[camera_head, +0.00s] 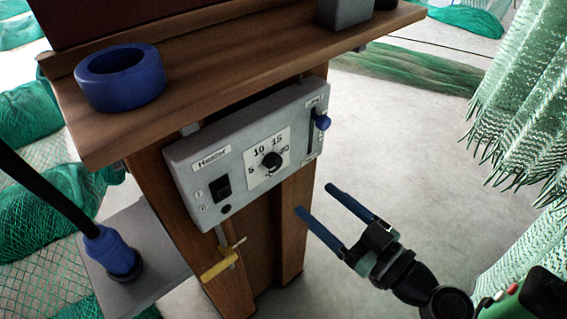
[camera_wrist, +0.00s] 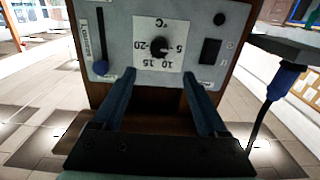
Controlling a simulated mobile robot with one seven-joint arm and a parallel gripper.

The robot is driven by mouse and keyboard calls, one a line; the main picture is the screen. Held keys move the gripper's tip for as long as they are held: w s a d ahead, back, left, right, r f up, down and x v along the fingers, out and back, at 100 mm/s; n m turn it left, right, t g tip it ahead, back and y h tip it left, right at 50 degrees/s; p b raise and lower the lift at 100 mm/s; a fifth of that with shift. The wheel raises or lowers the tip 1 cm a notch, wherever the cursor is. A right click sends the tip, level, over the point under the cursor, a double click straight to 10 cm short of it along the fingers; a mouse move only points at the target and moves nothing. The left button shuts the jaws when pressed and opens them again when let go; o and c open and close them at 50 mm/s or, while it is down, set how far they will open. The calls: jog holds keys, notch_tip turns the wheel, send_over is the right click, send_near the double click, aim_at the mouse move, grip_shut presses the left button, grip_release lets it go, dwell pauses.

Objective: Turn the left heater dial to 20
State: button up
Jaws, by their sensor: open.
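The heater dial (camera_head: 271,160) is a small black round knob on a white plate marked 5, 10, 15 and 20. It sits in the middle of a grey heater box (camera_head: 208,184) fixed to a wooden stand. The dial also shows upside down in the wrist view (camera_wrist: 158,46), between and beyond the fingertips. I cannot tell for sure which number its pointer faces. Only one heater is in view. My gripper (camera_head: 314,198) is open and empty, with two blue fingers apart, to the lower right of the box. The fingers do not touch the dial.
The box also carries a black switch (camera_head: 220,188) and a blue-knobbed slider (camera_head: 322,122). A yellow-handled valve (camera_head: 220,262) hangs below. A wooden shelf (camera_head: 230,60) with a blue ring (camera_head: 120,78) overhangs the box. Green nets (camera_head: 525,90) hang at right. The floor between is clear.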

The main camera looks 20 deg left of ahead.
aim_at(276, 165)
jog(key=p+x, duration=0.2)
jog(key=x, duration=0.8)
jog(key=shift+d+r, duration=0.1)
jog(key=shift+r, duration=0.05)
jog(key=shift+w+a, duration=0.35)
jog(key=shift+a, duration=0.1)
grip_shut()
